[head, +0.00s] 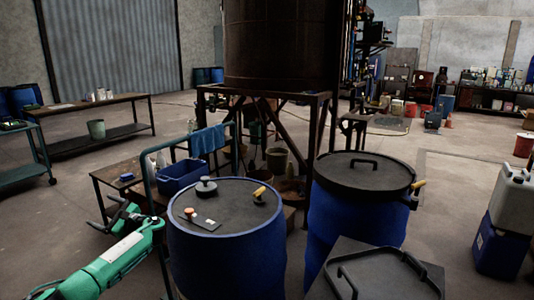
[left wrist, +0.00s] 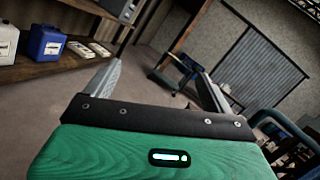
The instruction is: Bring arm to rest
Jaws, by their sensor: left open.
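My left arm comes in from the lower left in the head view, with a green wrist. My left gripper (head: 106,212) is open, its dark fingers pointing to the left, beside the left blue vat (head: 226,262). My right gripper is not in view.
A low table with a blue bin (head: 182,177) and a teal cart rail stand close behind the gripper. A second vat (head: 362,175) with a black lid stands to the right. A wooden shelf (left wrist: 70,66) holds jugs in the left wrist view.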

